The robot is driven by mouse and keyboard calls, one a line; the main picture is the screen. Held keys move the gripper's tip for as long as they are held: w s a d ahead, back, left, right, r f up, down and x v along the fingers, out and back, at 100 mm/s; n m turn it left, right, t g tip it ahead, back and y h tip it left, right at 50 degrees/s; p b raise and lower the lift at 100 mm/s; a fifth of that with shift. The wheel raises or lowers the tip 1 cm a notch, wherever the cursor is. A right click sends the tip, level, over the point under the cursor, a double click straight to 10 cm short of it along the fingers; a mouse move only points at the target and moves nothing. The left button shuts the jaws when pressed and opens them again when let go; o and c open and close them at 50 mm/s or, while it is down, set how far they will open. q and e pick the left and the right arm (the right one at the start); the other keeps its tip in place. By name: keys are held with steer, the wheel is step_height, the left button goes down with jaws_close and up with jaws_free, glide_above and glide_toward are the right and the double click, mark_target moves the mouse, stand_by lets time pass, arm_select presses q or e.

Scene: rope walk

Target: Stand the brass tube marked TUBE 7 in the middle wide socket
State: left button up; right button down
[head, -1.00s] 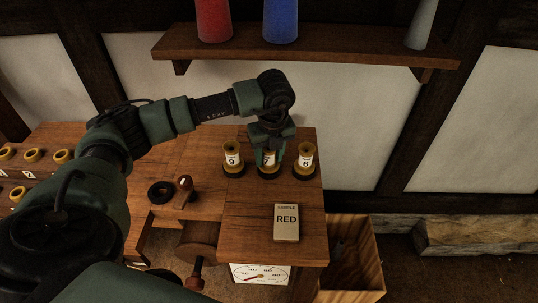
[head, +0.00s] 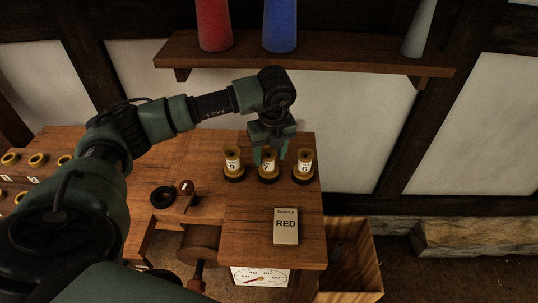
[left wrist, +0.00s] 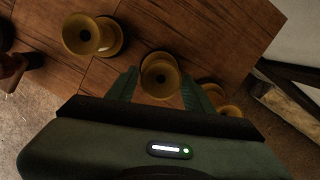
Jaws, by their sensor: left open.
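The brass tube marked 7 (head: 268,174) stands upright in the middle of a row of three on the bench, on a dark round base. The tube marked 9 (head: 232,166) stands to its left and the tube marked 6 (head: 304,168) to its right, both on dark bases. My left gripper (head: 269,157) is open and points down at the top of tube 7. In the left wrist view, the flared mouth of tube 7 (left wrist: 160,77) lies between the two fingers. Whether the fingers touch it I cannot tell. My right gripper is not in view.
Several brass rings (head: 37,159) sit at the far left. A shelf with cones (head: 280,25) hangs above; a wooden crate (head: 367,262) stands at right.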

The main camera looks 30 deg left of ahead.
arm_select(q)
steer(key=shift+s+d+r+p, duration=0.15)
steer(key=shift+r+p, duration=0.55)
steer(key=shift+r, duration=0.55)
steer(key=shift+s+d+r+p, duration=0.15)
steer(key=shift+r+p, duration=0.55)
steer(key=shift+r, duration=0.5)
steer(key=shift+s+d+r+p, duration=0.15)
steer(key=shift+r+p, duration=0.55)
steer(key=shift+r, duration=0.55)
steer(key=shift+w, duration=0.1)
steer(key=shift+f, duration=0.1)
